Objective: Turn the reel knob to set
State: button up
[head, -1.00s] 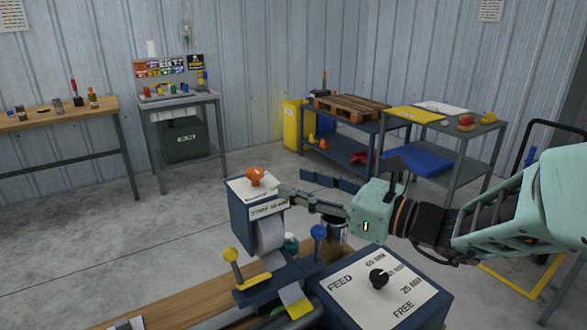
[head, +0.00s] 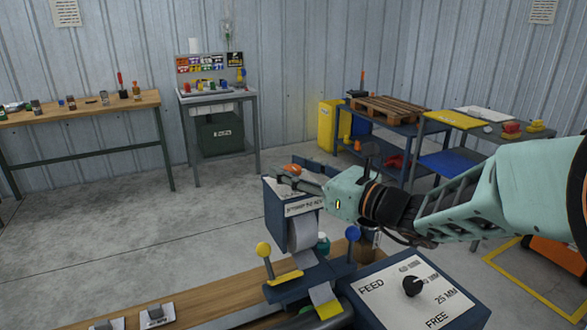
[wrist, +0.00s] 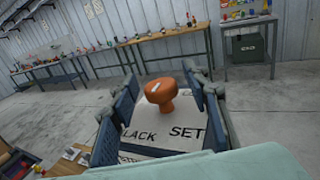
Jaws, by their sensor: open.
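The orange reel knob (head: 291,169) sits on top of a dark blue box with a white label plate. In the wrist view the knob (wrist: 160,92) stands upright, with "SET" (wrist: 187,132) printed to the right of its base and "LACK", its start hidden, to the left. A small white mark shows on the knob's top. My gripper (wrist: 160,82) is open, one finger on each side of the knob, with visible gaps. In the head view my gripper (head: 303,180) reaches the box top from the right and partly hides knob and label.
A feed box with a black knob (head: 413,286) stands in front right. A yellow-balled lever (head: 264,250) and a blue-balled lever (head: 353,234) rise below the reel box. Tables line the walls. Open floor lies to the left.

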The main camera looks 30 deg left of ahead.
jog(key=c, duration=1.1)
jog(key=shift+w+n+g+p, duration=0.1)
jog(key=shift+n+g+p, duration=0.2)
jog(key=shift+g+p, duration=0.15)
jog(key=shift+r+n+g+p, duration=0.1)
jog(key=shift+n+g+p, duration=0.5)
jog(key=shift+g, duration=0.35)
jog(key=n+g+p, duration=0.3)
jog(key=g, duration=0.2)
jog(key=shift+r+p, duration=0.15)
jog(key=shift+p, duration=0.25)
jog(key=n+g+h+p, duration=0.1)
jog(key=n+g+p, duration=0.1)
jog(key=g, duration=0.1)
jog(key=n+g+h+p, duration=0.1)
jog(key=n+g+p, duration=0.1)
jog(key=g+p, duration=0.1)
jog(key=shift+f+n, duration=0.2)
jog(key=shift+n, duration=0.1)
jog(key=shift+n+g, duration=0.3)
jog(key=shift+g, duration=0.3)
